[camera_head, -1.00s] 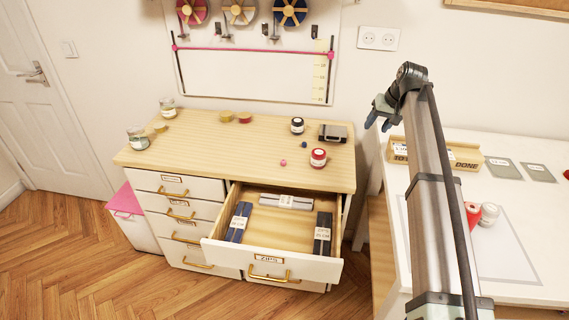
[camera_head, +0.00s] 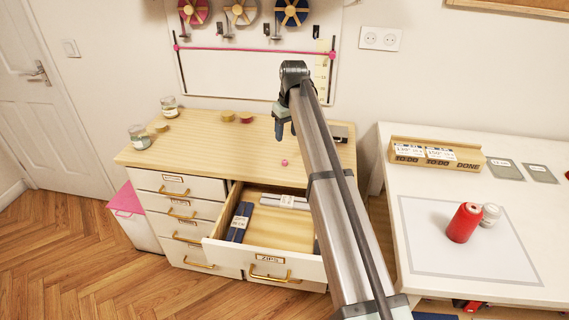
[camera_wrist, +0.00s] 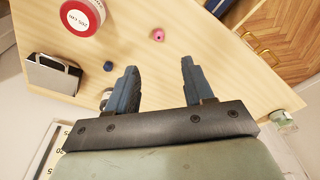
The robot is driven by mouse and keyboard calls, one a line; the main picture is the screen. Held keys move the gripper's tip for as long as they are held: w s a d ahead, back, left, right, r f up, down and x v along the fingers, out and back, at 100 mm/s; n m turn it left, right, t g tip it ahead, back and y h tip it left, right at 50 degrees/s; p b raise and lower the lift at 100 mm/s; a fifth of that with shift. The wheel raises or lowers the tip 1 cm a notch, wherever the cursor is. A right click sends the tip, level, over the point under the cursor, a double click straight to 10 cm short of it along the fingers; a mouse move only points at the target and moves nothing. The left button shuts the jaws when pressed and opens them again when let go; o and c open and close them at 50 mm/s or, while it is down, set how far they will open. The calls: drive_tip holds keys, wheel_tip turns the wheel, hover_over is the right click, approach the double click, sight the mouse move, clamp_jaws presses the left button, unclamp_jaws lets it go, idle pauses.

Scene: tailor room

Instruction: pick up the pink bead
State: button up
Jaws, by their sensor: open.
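The pink bead (camera_head: 284,162) is a small round piece on the wooden cabinet top (camera_head: 215,140), near its front right. In the wrist view the pink bead (camera_wrist: 158,35) lies ahead of my fingers, roughly between their lines, clear of both. My gripper (camera_wrist: 160,85) is open and empty, its two dark blue fingers apart. In the head view my gripper (camera_head: 281,122) hangs over the back right part of the cabinet top, behind the bead.
The drawer (camera_head: 270,258) below is open, holding zip packs. Glass jars (camera_head: 139,136) stand at the left.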

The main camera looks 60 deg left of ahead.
sight(285, 161)
drive_tip(key=f, duration=0.4)
drive_tip(key=a+f, duration=0.1)
drive_tip(key=f, duration=0.7)
drive_tip(key=shift+w+a, duration=0.1)
drive_tip(key=shift+a, duration=0.1)
clamp_jaws()
